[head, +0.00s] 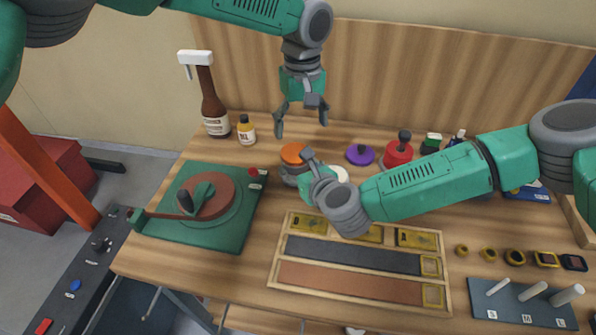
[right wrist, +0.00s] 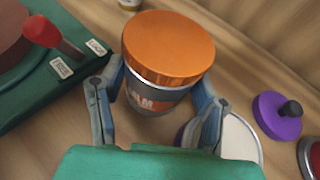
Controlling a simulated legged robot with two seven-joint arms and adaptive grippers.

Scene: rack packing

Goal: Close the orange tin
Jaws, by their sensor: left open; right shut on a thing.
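The orange tin is a grey tin (right wrist: 155,99) with lettering on its side and an orange lid (right wrist: 168,45) on top. In the head view its orange lid (head: 293,152) shows near the table's middle, and the body is partly hidden by my right gripper. My right gripper (right wrist: 160,88) is shut on the grey body, one finger on each side, below the lid. The lid covers the tin's top; I cannot tell if it is fully pressed down. My left gripper (head: 301,124) is open and empty, fingers down, above and behind the tin.
A green board (head: 235,235) with a brown disc lies to the left. A purple lid with a black knob (head: 360,154) and a red one (head: 398,155) are to the right. A pale round thing (right wrist: 240,140) is beside my right gripper. Bottles (head: 246,131) stand behind; a sectioned tray (head: 275,270) lies in front.

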